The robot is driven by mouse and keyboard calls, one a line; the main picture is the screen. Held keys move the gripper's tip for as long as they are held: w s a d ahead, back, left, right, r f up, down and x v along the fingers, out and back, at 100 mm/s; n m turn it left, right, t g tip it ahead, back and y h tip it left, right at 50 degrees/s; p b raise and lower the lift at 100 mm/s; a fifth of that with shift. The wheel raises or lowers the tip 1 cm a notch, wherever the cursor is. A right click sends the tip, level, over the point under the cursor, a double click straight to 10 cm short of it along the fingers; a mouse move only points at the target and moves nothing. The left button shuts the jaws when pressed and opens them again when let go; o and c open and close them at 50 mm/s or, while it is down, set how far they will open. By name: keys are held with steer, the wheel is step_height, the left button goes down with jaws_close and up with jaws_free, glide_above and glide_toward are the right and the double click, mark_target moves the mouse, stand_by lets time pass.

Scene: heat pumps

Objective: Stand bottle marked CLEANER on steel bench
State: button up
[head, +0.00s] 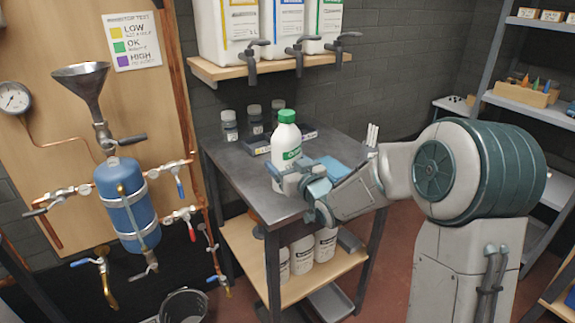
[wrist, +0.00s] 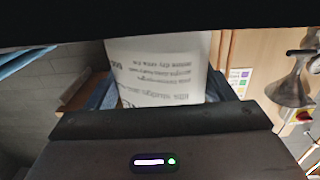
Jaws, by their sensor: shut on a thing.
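A white bottle with a green cap and a green label band (head: 286,146) is upright in my gripper (head: 287,183). The label's word is too small to read in the head view. In the wrist view the white bottle (wrist: 158,70) fills the space beyond the gripper, with small inverted print on it. The steel bench (head: 238,172) has a dark grey top behind and around the bottle. Whether the bottle's base touches the top is hidden.
Several small grey-lidded jars (head: 254,118) and a dark tray (head: 258,146) stand at the bench's back. White bottles (head: 302,254) stand on the wooden lower shelf. The bench's left part is clear. Large jugs (head: 283,30) sit above.

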steer(key=shift+r, duration=0.1)
steer(key=o, duration=1.4)
steer(key=shift+r, duration=0.1)
steer(key=s+d+f+m+g+h, duration=0.25)
steer(key=s+d+h, duration=0.25)
steer(key=s+d, duration=0.3)
steer(key=s+d+f+m+g+h, duration=0.2)
steer(key=s+d+f+g+h, duration=0.15)
steer(key=s+d, duration=0.5)
steer(key=s+g, duration=0.2)
steer(key=s, duration=0.4)
steer(key=s+m+g, duration=0.1)
steer(key=s+g, duration=0.2)
steer(key=s, duration=0.3)
steer(key=s+g, duration=0.2)
steer(key=s, duration=0.4)
steer(key=shift+s+d+f+m+g+h, duration=0.25)
steer(key=shift+d+f+m+g+h, duration=0.05)
steer(key=shift+d+f+m+h, duration=0.1)
